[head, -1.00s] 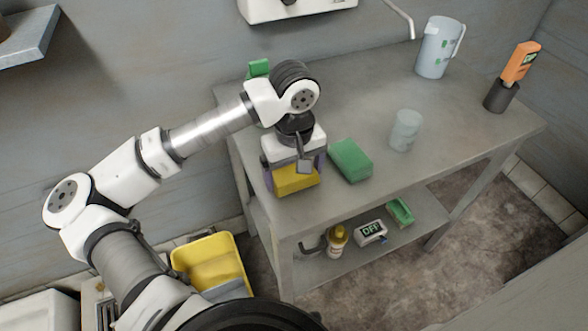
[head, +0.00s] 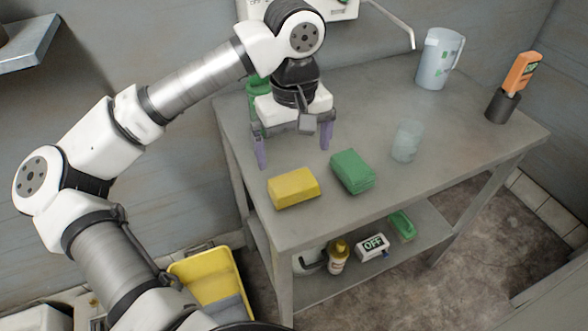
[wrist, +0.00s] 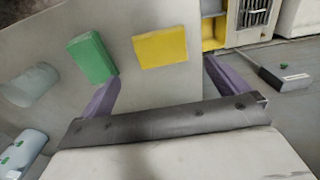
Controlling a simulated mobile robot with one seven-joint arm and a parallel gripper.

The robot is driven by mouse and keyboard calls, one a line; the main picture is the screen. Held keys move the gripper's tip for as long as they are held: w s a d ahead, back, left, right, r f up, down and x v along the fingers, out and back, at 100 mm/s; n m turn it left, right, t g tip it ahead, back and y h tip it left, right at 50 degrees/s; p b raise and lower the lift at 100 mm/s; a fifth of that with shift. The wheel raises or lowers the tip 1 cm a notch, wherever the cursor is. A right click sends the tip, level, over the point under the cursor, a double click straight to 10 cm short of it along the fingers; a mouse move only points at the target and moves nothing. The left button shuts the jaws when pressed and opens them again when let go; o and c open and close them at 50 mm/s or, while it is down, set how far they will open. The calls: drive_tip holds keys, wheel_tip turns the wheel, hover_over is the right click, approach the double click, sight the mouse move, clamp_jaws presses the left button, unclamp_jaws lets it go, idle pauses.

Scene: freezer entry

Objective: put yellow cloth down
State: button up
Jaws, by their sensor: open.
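The yellow cloth (head: 293,188), a folded block shape, lies flat on the grey table (head: 380,105) near its front left edge. It also shows in the wrist view (wrist: 160,47), beyond the fingertips. A similar green cloth (head: 352,171) lies just to its right, a small gap apart. My gripper (head: 294,150) is open and empty, raised above and behind the yellow cloth, with its purple fingers apart. In the wrist view my gripper (wrist: 160,85) has a finger on each side and nothing between them.
A translucent cup (head: 407,141), a jug (head: 439,58) and an orange device in a black holder (head: 502,107) stand on the table's right part. The lower shelf holds a yellow bottle (head: 338,257), an "OFF" sign (head: 373,247) and a green item (head: 401,225). A yellow bucket (head: 207,274) stands left.

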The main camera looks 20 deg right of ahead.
drive_tip(key=shift+r, duration=1.15)
